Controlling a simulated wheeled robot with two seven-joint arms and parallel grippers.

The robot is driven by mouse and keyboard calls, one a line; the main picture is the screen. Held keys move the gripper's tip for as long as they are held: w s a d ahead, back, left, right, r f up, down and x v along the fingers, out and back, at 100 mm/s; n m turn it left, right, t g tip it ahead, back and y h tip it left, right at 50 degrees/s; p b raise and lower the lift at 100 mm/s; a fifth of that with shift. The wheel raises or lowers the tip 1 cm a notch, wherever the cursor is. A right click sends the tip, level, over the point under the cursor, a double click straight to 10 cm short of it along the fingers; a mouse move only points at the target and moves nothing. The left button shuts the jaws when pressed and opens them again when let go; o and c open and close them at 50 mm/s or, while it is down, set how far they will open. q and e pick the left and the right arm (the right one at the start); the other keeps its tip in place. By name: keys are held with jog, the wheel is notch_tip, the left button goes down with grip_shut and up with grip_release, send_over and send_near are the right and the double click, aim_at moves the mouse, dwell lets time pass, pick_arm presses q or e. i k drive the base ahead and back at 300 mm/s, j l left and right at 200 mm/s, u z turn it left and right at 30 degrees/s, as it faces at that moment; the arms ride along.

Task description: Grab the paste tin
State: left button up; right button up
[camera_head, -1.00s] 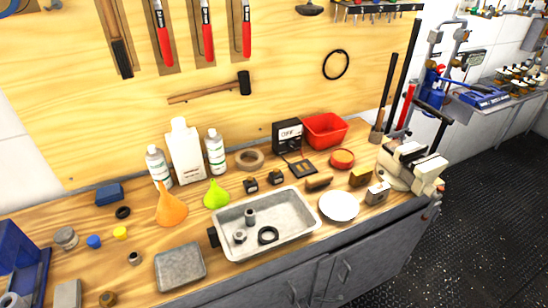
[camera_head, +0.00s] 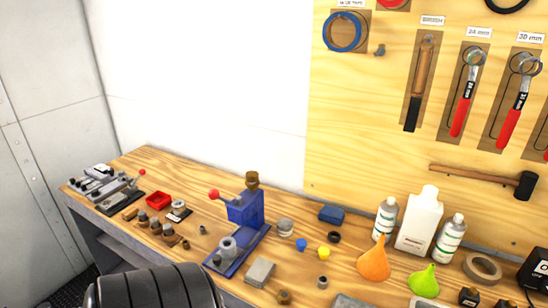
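No label reading "paste" can be made out. A small round grey metal tin (camera_head: 285,227) stands upright on the wooden bench, just right of the blue lever press (camera_head: 246,209). It may be the paste tin, but I cannot tell for sure. A blue cap (camera_head: 301,244) and a yellow cap (camera_head: 323,252) lie to its right. A blue block (camera_head: 331,214) lies behind it. Neither of my grippers is in view.
An orange funnel (camera_head: 373,262), a green funnel (camera_head: 424,281) and white bottles (camera_head: 419,222) stand at the right. A red tray (camera_head: 158,200) sits at the left. A dark ribbed shape, which I cannot identify, hides part of the bench's front edge.

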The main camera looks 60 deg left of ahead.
aim_at(285, 226)
jog(key=u, duration=1.75)
